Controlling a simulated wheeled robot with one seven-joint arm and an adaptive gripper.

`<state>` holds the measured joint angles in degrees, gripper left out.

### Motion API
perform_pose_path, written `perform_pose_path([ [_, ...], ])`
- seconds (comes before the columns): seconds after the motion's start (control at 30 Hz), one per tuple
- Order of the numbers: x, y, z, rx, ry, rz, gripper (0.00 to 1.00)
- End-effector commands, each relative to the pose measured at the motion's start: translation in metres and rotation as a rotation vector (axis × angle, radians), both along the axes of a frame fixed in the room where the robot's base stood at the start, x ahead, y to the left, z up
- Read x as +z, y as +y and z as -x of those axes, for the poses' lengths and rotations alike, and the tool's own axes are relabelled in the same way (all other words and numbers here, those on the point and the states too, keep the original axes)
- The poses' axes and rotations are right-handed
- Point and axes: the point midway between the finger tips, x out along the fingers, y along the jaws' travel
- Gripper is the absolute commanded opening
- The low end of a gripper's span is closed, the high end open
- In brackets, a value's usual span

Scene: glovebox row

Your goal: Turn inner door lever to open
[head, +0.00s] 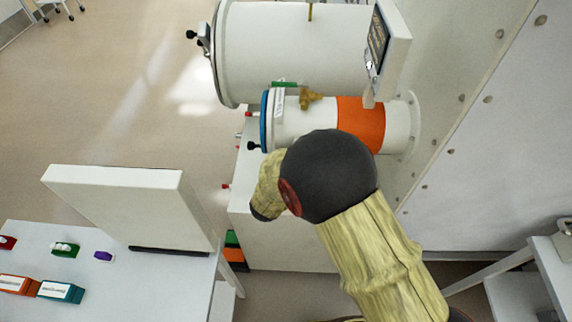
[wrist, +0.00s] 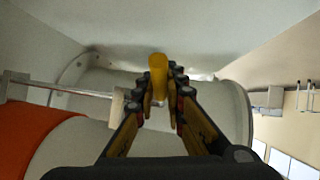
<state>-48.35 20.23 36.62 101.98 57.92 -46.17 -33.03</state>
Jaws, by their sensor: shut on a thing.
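A yellow lever-like handle (wrist: 158,72) stands upright in the middle of the wrist view. My gripper (wrist: 161,90) has its two fingers on either side of its lower part and is shut on it. I take it for the inner door lever, but its base is hidden by the fingers. Behind it is a white cylindrical chamber (wrist: 95,80). The small chamber (head: 300,125) there has a blue end ring, an orange band and a brass valve (head: 310,98).
A large white chamber (head: 290,55) lies behind the small one, with a screen (head: 377,40) at its right. The bolted glovebox wall (head: 470,130) bounds the right side. A table (head: 190,290) with a white panel (head: 130,205) stands at left. Open floor (head: 110,100) lies beyond.

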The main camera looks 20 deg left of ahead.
Motion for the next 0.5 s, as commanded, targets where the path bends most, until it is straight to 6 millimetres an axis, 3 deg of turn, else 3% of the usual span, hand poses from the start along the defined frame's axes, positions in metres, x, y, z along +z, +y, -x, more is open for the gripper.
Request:
perform_pose_path([
  [0.3, 0.0008, 0.0007, -0.0006, -0.001, -0.002, -0.002, 0.00],
  [0.33, 0.0009, 0.0007, -0.0006, -0.001, -0.002, -0.002, 0.13],
  [0.5, 0.0007, 0.0005, -0.0005, -0.001, -0.001, -0.002, 0.23],
])
